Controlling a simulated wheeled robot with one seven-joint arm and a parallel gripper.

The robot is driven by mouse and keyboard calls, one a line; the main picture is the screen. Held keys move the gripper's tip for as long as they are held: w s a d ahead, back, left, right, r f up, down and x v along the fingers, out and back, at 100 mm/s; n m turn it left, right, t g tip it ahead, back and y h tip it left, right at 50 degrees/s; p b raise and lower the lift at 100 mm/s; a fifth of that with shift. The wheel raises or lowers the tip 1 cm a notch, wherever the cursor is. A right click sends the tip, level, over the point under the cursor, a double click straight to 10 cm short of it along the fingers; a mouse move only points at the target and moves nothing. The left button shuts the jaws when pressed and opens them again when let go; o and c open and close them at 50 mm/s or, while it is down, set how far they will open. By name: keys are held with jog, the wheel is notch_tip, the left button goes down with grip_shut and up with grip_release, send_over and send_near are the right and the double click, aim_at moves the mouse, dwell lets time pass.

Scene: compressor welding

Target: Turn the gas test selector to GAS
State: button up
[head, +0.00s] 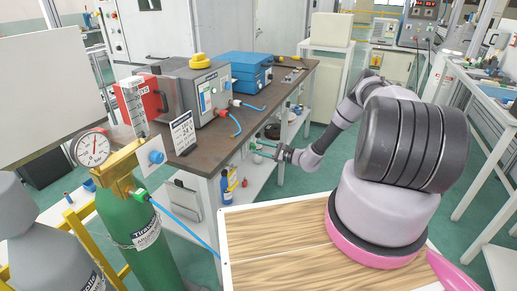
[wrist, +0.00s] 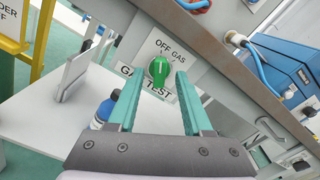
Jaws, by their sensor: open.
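The gas test selector is a green knob (wrist: 158,70) on a pale plate marked OFF and GAS, with GAS TEST written below, in the wrist view. OFF is above the knob and GAS is to its upper right. The knob's grip stands nearly upright in the picture, roughly toward OFF; its exact pointer mark is too small to tell. My gripper (wrist: 153,78) is open, with its two green fingers either side of the knob and visible gaps. In the head view my gripper (head: 257,149) is by the bench's side; the knob cannot be made out there.
The bench top (head: 185,150) overhangs the selector's side. A blue hose (wrist: 262,70) hangs from a fitting to the right of the selector. A blue bottle (wrist: 104,110) stands behind the left finger. A green gas cylinder (head: 150,240) with a gauge stands at the front left.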

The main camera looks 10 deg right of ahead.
jog(key=shift+w+a, duration=0.25)
jog(key=shift+a, duration=0.1)
grip_shut()
jog(key=shift+m, duration=0.4)
jog(key=m, duration=0.5)
jog(key=shift+m, duration=0.3)
jog(key=m, duration=0.5)
jog(key=shift+m, duration=0.3)
